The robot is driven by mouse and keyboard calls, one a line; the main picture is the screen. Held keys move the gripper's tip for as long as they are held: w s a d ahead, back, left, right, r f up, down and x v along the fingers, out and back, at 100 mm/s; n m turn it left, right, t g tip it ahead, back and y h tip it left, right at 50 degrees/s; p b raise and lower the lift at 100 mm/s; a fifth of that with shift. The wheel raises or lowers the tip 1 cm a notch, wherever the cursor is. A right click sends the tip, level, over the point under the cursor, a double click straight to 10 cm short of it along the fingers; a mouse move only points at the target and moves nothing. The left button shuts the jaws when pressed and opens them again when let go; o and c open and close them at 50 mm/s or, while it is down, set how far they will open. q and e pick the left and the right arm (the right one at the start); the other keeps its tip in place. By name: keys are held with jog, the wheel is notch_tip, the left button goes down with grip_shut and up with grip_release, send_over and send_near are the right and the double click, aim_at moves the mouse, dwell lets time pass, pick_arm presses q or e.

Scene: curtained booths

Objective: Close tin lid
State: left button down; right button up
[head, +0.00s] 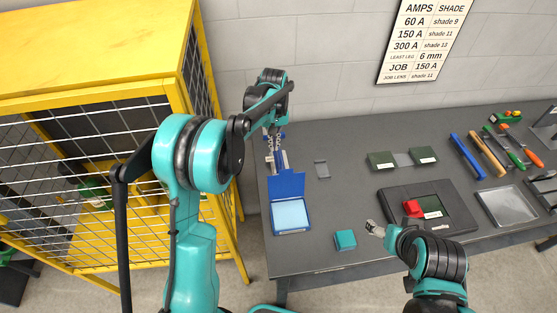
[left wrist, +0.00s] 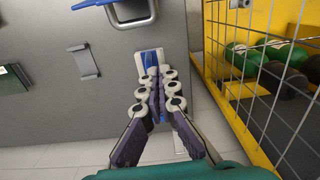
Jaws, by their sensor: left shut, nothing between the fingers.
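The blue tin (head: 291,229) stands on the left part of the grey bench with a pale blue inside. Its lid (head: 287,185) is open, raised at the back edge. A blue strip (left wrist: 92,3) at the top edge of the left wrist view looks like part of it. My left gripper (head: 276,150) is shut and empty, beyond the raised lid. In the left wrist view, the shut fingers (left wrist: 155,100) point at a white and blue item. My right gripper (head: 374,229) is low over the bench front, right of the tin; its fingers are too small to judge.
The white and blue item (left wrist: 150,62) lies behind the lid. A black tray (head: 395,200) is further right. A yellow mesh cage (head: 197,60) stands left of the bench.

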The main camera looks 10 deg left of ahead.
aim_at(285, 180)
pick_arm(q)
jog(key=s+d+f, duration=0.1)
jog(key=s+f, duration=0.2)
jog(key=f, duration=0.6)
jog(key=shift+d, duration=0.35)
jog(key=shift+f, duration=0.15)
jog(key=shift+s+d, duration=0.1)
jog(key=shift+d, duration=0.05)
